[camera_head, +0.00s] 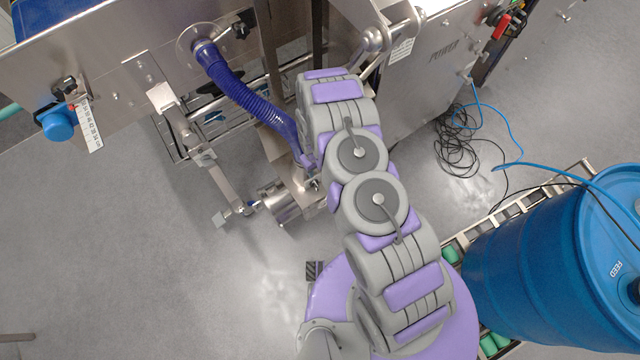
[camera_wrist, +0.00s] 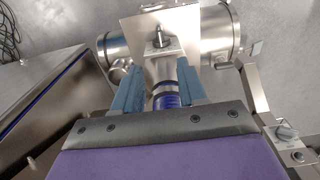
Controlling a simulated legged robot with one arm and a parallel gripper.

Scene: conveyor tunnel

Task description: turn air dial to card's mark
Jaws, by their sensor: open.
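No dial pointer or marked card can be made out clearly in either view. My gripper (camera_wrist: 158,84) is open in the wrist view, its two blue-grey fingers apart with nothing gripped. Between and beyond them are a blue ringed hose end (camera_wrist: 166,101) and a metal plate with a small stub (camera_wrist: 160,38) on a steel cylinder (camera_wrist: 218,36). In the head view, my arm hides the gripper.
A dark blue hose (camera_head: 245,98) runs from the machine panel (camera_head: 120,62) down beside my arm. A steel arm (camera_head: 215,172) juts out near the cylinder (camera_head: 284,204). A blue drum (camera_head: 530,265) and loose cables (camera_head: 458,142) are at right. Open floor lies at lower left.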

